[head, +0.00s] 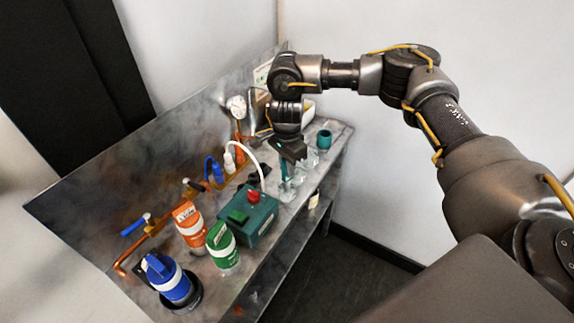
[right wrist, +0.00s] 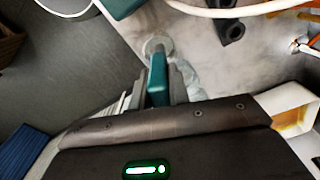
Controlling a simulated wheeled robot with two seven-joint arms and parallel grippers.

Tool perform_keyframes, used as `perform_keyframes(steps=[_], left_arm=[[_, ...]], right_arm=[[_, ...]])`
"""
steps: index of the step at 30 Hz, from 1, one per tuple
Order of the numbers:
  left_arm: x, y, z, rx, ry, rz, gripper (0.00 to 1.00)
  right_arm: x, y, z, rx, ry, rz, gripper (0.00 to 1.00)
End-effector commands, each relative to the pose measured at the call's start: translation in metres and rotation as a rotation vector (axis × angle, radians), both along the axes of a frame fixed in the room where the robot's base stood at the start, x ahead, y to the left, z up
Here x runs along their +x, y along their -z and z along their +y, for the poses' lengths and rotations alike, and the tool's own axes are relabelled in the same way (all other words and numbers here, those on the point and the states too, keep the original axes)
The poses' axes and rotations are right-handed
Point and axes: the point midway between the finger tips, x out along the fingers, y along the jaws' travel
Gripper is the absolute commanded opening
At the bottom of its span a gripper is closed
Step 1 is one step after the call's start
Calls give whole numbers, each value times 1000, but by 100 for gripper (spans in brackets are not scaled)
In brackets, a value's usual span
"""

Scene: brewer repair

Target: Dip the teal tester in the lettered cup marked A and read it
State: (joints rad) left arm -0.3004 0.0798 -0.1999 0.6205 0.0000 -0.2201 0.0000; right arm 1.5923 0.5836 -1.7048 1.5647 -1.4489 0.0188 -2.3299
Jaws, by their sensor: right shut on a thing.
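My right gripper (head: 287,172) points down over the far end of the metal bench. It is shut on the teal tester (right wrist: 157,78), which shows between the fingers in the right wrist view. A clear cup (right wrist: 156,45) shows by the tester's far end; I cannot tell whether the tip is inside it. Clear cups (head: 311,157) stand around the gripper in the head view, partly hidden by it. No letter on them is readable. A teal round holder (head: 324,139) stands just right of the gripper. My left gripper is out of view.
A green box with a red knob (head: 254,197) and a white hose stands left of the gripper. Green (head: 222,246), orange (head: 190,226) and blue (head: 170,279) canisters stand nearer. A pressure gauge (head: 236,106) and copper pipes line the back panel. The floor in front is clear.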

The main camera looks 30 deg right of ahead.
Motion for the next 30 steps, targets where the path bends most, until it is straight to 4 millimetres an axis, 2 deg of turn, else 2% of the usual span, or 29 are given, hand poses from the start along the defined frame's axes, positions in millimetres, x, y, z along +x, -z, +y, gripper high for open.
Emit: perform_keyframes(steps=[17, 30], left_arm=[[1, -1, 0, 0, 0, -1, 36], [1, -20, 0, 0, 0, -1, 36]], right_arm=[[0, -2, 2, 0, 0, 0, 0], [0, -25, 2, 0, 0, -1, 0]])
